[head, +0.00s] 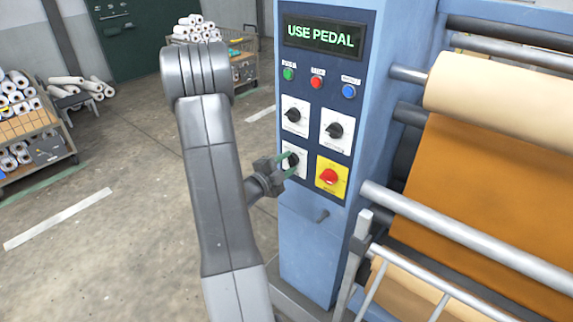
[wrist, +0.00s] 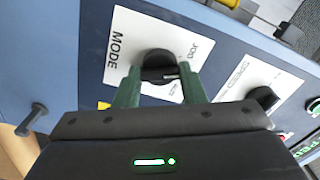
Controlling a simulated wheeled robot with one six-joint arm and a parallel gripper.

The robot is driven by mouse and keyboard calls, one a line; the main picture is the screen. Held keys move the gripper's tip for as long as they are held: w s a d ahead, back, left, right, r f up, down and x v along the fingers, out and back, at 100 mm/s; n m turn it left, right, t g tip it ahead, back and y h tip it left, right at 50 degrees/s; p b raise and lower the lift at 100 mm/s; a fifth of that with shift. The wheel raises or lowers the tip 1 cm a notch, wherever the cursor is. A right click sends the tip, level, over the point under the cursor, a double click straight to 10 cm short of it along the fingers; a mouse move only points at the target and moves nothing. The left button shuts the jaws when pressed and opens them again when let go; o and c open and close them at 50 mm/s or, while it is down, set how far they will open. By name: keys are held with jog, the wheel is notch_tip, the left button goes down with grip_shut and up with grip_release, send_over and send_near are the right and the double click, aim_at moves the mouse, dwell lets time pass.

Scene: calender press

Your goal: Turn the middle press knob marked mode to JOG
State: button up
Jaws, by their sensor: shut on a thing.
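The mode knob (wrist: 158,64) is a black dial on a white plate (wrist: 122,62) marked MODE in the wrist view. JOG is printed at the plate's right side, and a smaller label below it is too small to read. A pale mark on the knob shows on its lower right part; I cannot tell exactly which label it points at. My gripper (wrist: 160,75) has its green fingers on either side of the knob and is shut on it. In the head view my gripper (head: 284,163) is at the lower left dial, largely covering it.
The blue press column carries a USE PEDAL display (head: 322,36), green, red and blue buttons, two more black dials (head: 294,115) (head: 335,130) and a red switch (head: 329,177) on yellow, close right of my gripper. Rollers (head: 480,90) stand at the right.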

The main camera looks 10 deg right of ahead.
jog(key=shift+f+n+b, duration=0.1)
jog(key=shift+n+b, duration=0.55)
jog(key=shift+n, duration=0.15)
jog(key=shift+n+b, duration=0.35)
jog(key=shift+n, duration=1.05)
jog(key=o, duration=1)
jog(key=b+v, duration=0.2)
jog(key=v, duration=1.1)
jog(key=shift+s+a, duration=0.25)
jog(key=shift+a, duration=0.05)
